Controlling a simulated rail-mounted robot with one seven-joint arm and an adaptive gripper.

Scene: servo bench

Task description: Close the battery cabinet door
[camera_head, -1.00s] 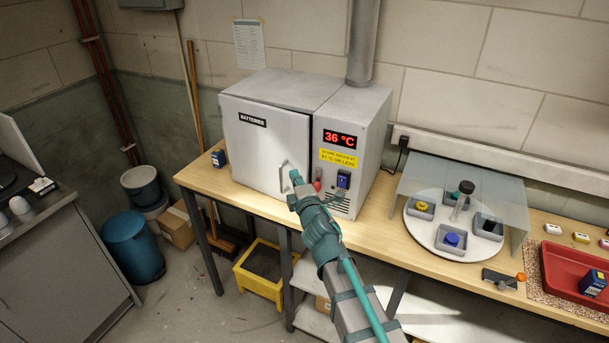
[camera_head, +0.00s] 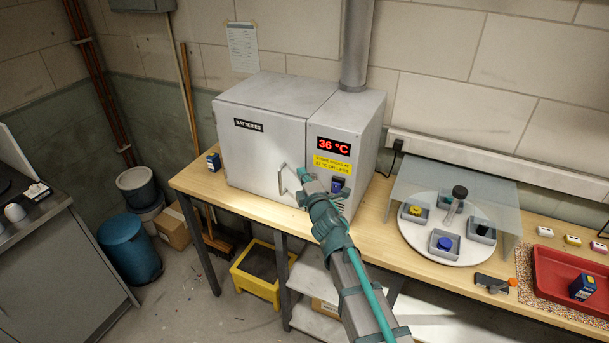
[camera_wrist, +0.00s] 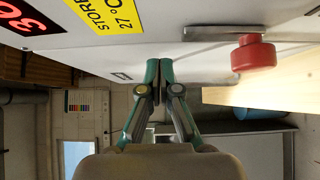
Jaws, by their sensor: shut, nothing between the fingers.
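The battery cabinet (camera_head: 362,125) is a grey box on the wooden bench. Its white door (camera_head: 250,155), labelled BATTERIES, looks flush or nearly flush with the control panel beside it; I cannot tell whether it is latched. The door's bar handle (camera_head: 282,180) is at its lower right. My gripper (camera_head: 303,173) is just right of the handle, shut and empty. In the wrist view the shut fingertips (camera_wrist: 160,68) are at or very close to the pale cabinet front; contact is unclear. A red knob (camera_wrist: 254,55) is to their right there.
The panel has a red 36 °C display (camera_head: 334,145) and a yellow label (camera_head: 332,164). Right of the cabinet, a clear shield (camera_head: 450,185) covers a round white turntable (camera_head: 410,232). A red tray (camera_head: 555,270) lies further right. A small blue box (camera_head: 213,162) stands left of the cabinet.

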